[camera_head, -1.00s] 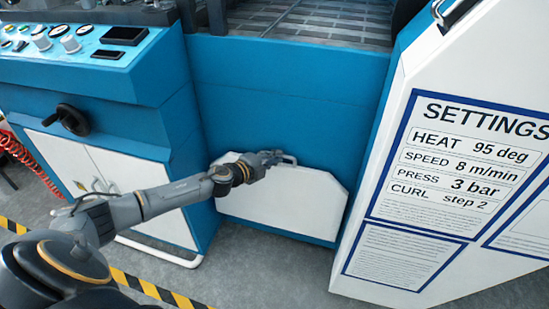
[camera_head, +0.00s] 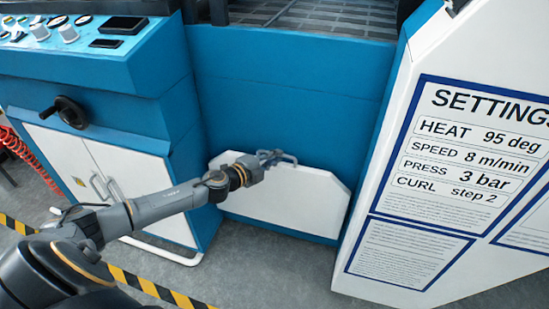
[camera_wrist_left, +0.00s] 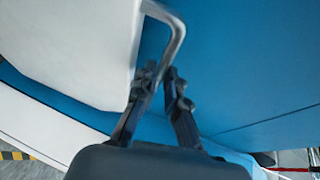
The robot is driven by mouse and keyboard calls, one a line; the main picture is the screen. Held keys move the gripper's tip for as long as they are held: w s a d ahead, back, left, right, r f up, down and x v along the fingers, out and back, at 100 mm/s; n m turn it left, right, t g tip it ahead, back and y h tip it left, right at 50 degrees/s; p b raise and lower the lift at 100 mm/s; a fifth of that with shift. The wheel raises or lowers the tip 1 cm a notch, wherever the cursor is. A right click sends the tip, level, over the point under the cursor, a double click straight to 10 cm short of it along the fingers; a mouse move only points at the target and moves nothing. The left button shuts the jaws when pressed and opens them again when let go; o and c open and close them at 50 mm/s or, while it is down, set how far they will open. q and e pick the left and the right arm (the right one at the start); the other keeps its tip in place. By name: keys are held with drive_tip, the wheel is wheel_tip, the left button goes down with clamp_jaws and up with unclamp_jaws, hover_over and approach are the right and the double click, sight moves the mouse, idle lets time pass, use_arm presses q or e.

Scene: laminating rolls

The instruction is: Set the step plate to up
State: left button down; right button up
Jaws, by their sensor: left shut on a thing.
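The step plate (camera_head: 285,202) is the white panel with cut corners low on the blue machine front, in the middle of the head view. It looks close to upright against the blue face. Its metal handle (camera_head: 289,158) sits at the top edge and also shows in the left wrist view (camera_wrist_left: 178,38). My left gripper (camera_head: 272,156) is at the left part of this handle, shut on it. In the left wrist view my gripper's fingers (camera_wrist_left: 161,74) stand around the handle's lower end. The exact contact is blurred. My right gripper is not in view.
A control console (camera_head: 75,38) with a handwheel (camera_head: 71,112) and white cabinet doors (camera_head: 105,180) stands at left. A white settings board (camera_head: 455,160) bounds the right side. Yellow-black floor tape (camera_head: 150,288) runs in front. Grey floor lies below the plate.

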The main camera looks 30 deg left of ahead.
use_arm(q)
drive_tip(key=shift+f, duration=0.1)
drive_tip(key=c, duration=1.4)
unclamp_jaws()
drive_tip(key=v, duration=1.2)
drive_tip(key=shift+s, duration=0.1)
